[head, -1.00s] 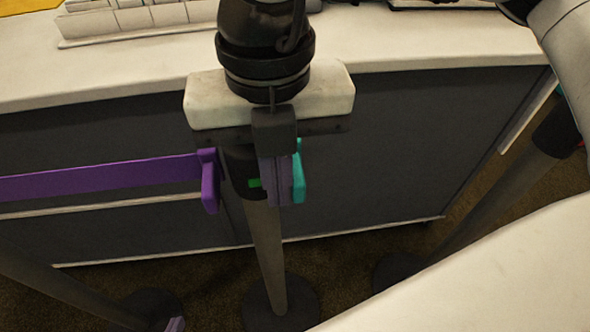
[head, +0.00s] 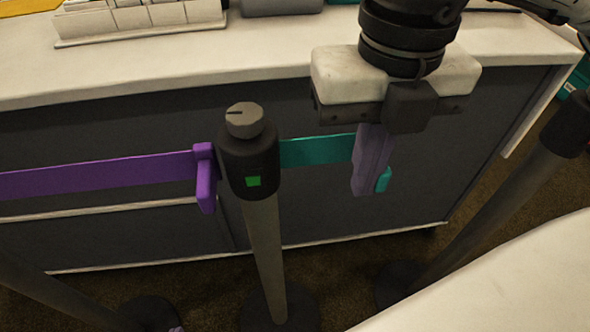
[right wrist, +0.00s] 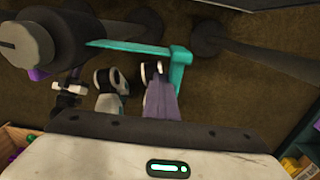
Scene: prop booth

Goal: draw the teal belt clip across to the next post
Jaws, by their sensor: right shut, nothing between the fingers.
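In the head view the middle post (head: 264,230) stands upright with a dark head, a grey knob and a green mark. A teal belt (head: 315,151) stretches right from its head to the teal clip (head: 383,180). My right gripper (head: 365,170) is shut with nothing between its lavender fingers. The clip lies against their right side, partly hidden; the right wrist view shows the clip (right wrist: 181,66) beside the fingers (right wrist: 160,100). Another post (head: 510,200) stands at right, apart from the clip. A lavender sliver at the bottom edge looks like my left fingertip, too little to judge.
A white-topped counter (head: 190,65) with dark panels stands behind. A pale surface (head: 520,280) fills the lower right. The gap between clip and right post looks clear.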

